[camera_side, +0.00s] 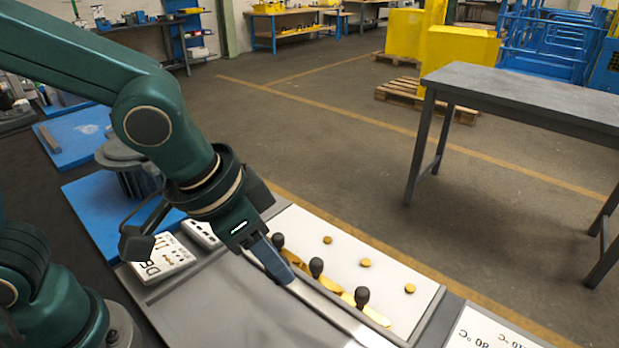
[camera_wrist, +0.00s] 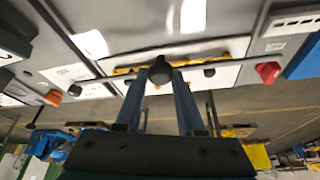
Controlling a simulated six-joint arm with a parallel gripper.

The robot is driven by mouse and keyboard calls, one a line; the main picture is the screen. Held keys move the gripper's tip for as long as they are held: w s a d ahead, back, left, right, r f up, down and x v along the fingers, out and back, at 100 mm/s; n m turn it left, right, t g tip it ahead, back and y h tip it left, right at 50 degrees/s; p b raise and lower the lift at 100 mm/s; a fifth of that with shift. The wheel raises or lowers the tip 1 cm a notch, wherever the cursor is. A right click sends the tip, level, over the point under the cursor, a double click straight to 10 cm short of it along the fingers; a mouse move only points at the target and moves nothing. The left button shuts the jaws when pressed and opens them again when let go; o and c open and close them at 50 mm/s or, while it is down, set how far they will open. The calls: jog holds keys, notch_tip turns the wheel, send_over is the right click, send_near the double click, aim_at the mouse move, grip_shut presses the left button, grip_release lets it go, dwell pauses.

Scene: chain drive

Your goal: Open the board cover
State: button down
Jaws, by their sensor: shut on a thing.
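The board (camera_side: 345,250) is a white panel with several round yellow pieces and black-knobbed yellow levers (camera_side: 362,298). It also shows in the wrist view (camera_wrist: 225,47). A flat grey panel (camera_side: 225,300) lies along its near left side, with a pale rail (camera_side: 330,308) between them. I cannot tell the cover's outline apart from these. My gripper (camera_side: 283,274) points down at the rail near the far lever. In the wrist view my gripper (camera_wrist: 162,72) is shut on a dark round knob (camera_wrist: 160,70); the side view hides this grip.
Printed white boxes (camera_side: 160,258) stand left of the board. A white sign (camera_side: 490,328) lies at the lower right. A grey table (camera_side: 530,95) stands across the open floor.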

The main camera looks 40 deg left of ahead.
aim_at(261, 290)
jog(key=shift+r, duration=0.1)
jog(key=c, duration=0.5)
grip_release()
jog(key=v, duration=0.5)
